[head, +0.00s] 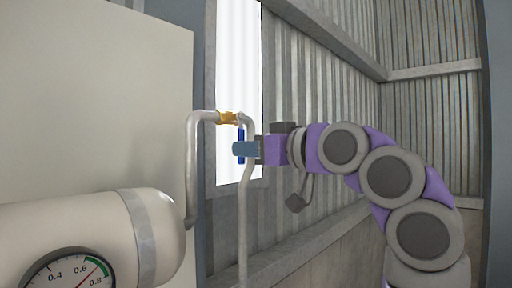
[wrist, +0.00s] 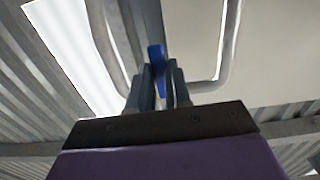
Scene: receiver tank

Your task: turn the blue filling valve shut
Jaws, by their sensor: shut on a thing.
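The blue valve handle (head: 241,145) hangs downward below a brass valve body (head: 227,118) on a grey pipe. In the head view my gripper (head: 244,149) reaches it from the right and covers part of it. In the wrist view the blue handle (wrist: 157,58) stands between my two gripper fingers (wrist: 160,85), which are shut on it. The lower part of the handle is largely hidden by the fingers. The brass body is mostly hidden in the wrist view.
A cream tank (head: 80,240) with a pressure gauge (head: 70,275) stands at the lower left. A bent grey pipe (head: 191,165) rises from it. A large pale panel (head: 95,100) fills the left. Corrugated walls (head: 320,90) and a bright window strip (head: 238,60) lie behind.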

